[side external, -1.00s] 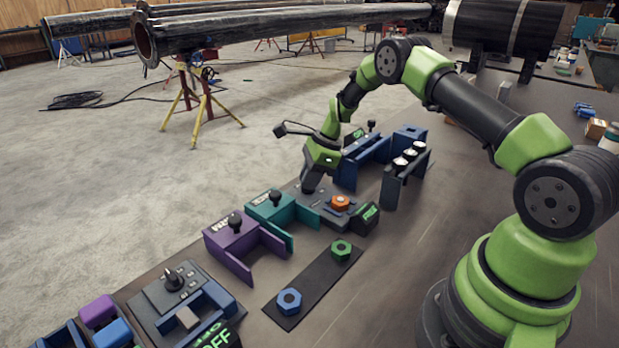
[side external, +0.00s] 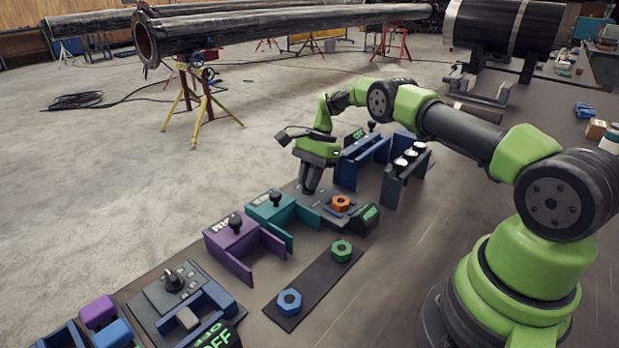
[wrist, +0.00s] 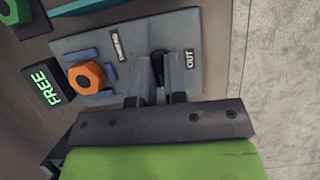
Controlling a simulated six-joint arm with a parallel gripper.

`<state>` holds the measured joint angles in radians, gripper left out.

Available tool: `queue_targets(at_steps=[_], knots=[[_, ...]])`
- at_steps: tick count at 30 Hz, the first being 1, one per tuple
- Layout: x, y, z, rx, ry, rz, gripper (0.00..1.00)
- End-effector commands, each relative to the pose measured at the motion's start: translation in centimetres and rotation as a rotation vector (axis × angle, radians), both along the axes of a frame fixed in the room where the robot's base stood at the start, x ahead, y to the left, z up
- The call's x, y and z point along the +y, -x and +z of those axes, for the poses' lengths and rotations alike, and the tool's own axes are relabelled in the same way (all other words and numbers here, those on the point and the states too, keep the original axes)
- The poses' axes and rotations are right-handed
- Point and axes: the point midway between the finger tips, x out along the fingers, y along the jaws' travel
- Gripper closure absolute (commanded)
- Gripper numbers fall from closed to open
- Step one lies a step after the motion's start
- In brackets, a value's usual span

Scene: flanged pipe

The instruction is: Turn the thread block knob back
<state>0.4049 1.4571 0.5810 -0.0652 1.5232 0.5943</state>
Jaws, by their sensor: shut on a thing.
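The thread block (side external: 318,204) is a grey plate holding an orange hex nut (side external: 341,203). In the wrist view the block (wrist: 210,50) shows an "OUT" label on the right and another label, hard to read, left of the knob. The orange nut (wrist: 87,76) sits between blue guides at the left. The dark knob (wrist: 158,66) stands between the fingers of my gripper (wrist: 160,78), which is shut on it. In the side view my gripper (side external: 311,190) reaches down to the block's far end; the knob is hidden there.
A sign reading "FREE" (wrist: 53,83) stands beside the block. A teal block with a knob (side external: 270,208) and a purple one (side external: 235,232) are to the left. Blue and dark racks (side external: 405,170) stand behind right. A dark strip (side external: 312,285) bears a green and a blue nut.

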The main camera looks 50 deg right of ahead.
Motion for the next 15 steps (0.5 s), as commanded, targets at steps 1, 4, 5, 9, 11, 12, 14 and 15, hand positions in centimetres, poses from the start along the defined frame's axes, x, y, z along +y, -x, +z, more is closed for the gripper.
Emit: queue_targets(at_steps=[1,4,5,9,11,12,14,15], knots=[[-0.07,0.02,-0.3,-0.001,0.007,0.011,1.0],[-0.05,0.03,-0.31,-0.001,0.006,0.019,1.0],[-0.05,0.04,-0.31,-0.001,0.006,0.02,1.0],[-0.03,0.06,-0.32,0.0,0.005,0.021,1.0],[-0.03,0.07,-0.33,0.001,0.005,0.02,1.0],[-0.03,0.07,-0.33,0.001,0.005,0.02,1.0],[-0.02,0.07,-0.33,0.001,0.005,0.02,1.0],[-0.02,0.08,-0.33,0.002,0.004,0.019,0.83]])
